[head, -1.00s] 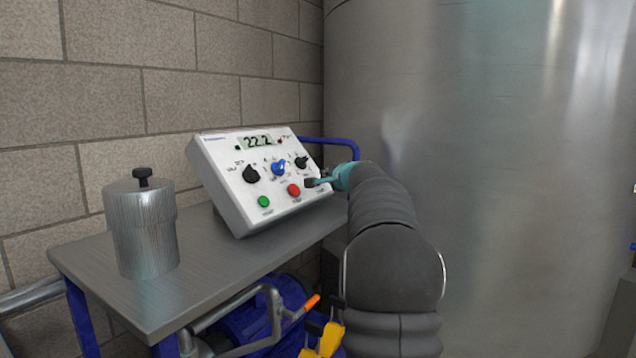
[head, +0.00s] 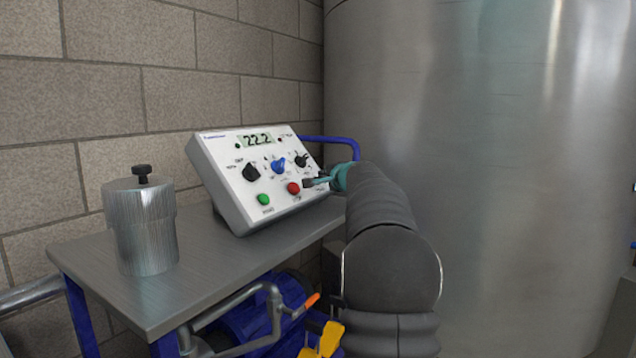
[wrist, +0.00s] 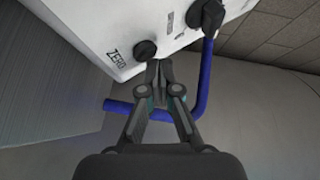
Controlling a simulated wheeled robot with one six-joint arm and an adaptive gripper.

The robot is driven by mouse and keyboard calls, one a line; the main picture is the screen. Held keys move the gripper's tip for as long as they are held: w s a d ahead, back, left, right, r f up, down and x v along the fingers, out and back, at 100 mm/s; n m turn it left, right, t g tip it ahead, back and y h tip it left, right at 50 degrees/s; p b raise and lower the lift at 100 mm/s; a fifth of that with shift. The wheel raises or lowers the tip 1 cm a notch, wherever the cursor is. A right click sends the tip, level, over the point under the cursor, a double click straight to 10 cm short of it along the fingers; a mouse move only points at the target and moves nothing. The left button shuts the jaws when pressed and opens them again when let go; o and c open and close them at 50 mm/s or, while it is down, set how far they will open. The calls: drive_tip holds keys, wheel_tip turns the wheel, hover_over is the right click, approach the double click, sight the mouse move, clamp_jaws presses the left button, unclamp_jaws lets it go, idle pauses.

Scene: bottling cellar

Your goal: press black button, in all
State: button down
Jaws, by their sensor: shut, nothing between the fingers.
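The control box (head: 230,205) has a sloped white face and stands on a grey cart top. In the wrist view, a round black button (wrist: 145,50) sits beside the printed word ZERO on the white face (wrist: 100,30). My gripper (wrist: 158,66) is shut and empty, its fingertips just below and right of that button in the picture. I cannot tell whether they touch it. In the head view my gripper (head: 318,182) is at the lower right of the face, and the black button there is hard to make out from the fingertips.
The face also carries a green button (head: 263,199), a red button (head: 293,188), a blue knob (head: 278,166), black knobs (head: 251,172) and a display reading 22.2 (head: 257,138). A metal canister (head: 140,230) stands left on the cart (head: 200,262). A large steel tank (head: 480,150) is at right.

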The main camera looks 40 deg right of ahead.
drive_tip(key=shift+w+a+f+b, duration=0.15)
drive_tip(key=shift+w+f+b, duration=0.2)
idle(1.1)
drive_tip(key=shift+s+r, duration=0.1)
drive_tip(key=shift+s+d+r, duration=0.25)
drive_tip(key=shift+s+r, duration=0.25)
drive_tip(key=shift+r, duration=0.05)
drive_tip(key=shift+s+r, duration=0.1)
idle(0.4)
drive_tip(key=s+r, duration=0.1)
drive_tip(key=s+d+r+p, duration=0.1)
drive_tip(key=s+r, duration=0.1)
drive_tip(key=shift+s+d+p, duration=0.15)
drive_tip(key=shift+d+p, duration=0.05)
drive_tip(key=shift+p, duration=0.1)
idle(0.9)
